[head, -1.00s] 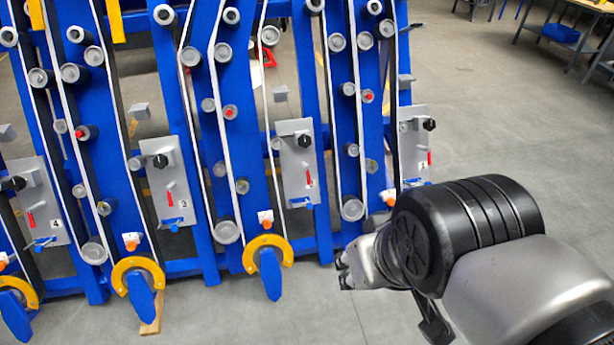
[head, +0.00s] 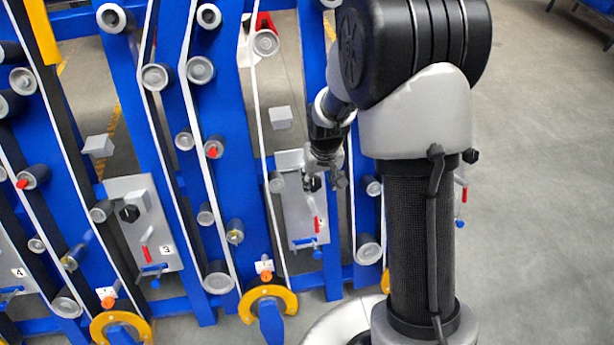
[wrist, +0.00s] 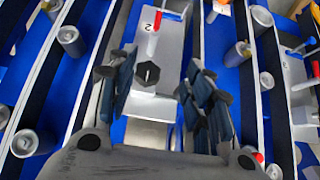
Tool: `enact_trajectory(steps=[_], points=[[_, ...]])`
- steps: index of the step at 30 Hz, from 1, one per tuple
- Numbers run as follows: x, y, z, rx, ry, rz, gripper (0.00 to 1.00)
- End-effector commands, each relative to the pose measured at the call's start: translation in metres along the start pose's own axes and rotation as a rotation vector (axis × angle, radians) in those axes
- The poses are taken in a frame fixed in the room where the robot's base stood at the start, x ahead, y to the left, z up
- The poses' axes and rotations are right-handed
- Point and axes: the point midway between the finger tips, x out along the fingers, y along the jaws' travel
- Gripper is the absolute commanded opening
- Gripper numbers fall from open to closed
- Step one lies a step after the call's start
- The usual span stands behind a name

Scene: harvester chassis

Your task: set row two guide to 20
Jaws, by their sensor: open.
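The row two plate (head: 298,222) is a grey panel on the blue frame, partly covered by my gripper in the head view. In the wrist view this plate (wrist: 172,55) bears the label 2, a red lever (wrist: 154,40) and a black hexagonal knob (wrist: 148,73). My gripper (head: 322,178) is in front of the plate's upper part. In the wrist view its fingers stand open on either side of the knob, with gaps visible, and hold nothing. No number scale or guide reading can be read.
The row three plate (head: 150,240) with its knob (head: 129,213) is to the left. Grey rollers (head: 157,76), white belts and yellow arcs (head: 268,294) fill the blue frame. A grey block (head: 281,118) juts out above the row two plate. Open floor (head: 540,200) lies to the right.

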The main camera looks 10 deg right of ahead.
Motion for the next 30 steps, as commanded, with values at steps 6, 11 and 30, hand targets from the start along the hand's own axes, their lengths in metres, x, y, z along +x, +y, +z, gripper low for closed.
enact_trajectory(steps=[6,11,30], points=[[0.131,0.000,0.019,0.000,-0.086,0.000,0.47],[0.197,-0.001,0.045,0.000,-0.120,0.000,0.47],[0.312,-0.001,0.078,0.000,-0.142,0.000,0.47]])
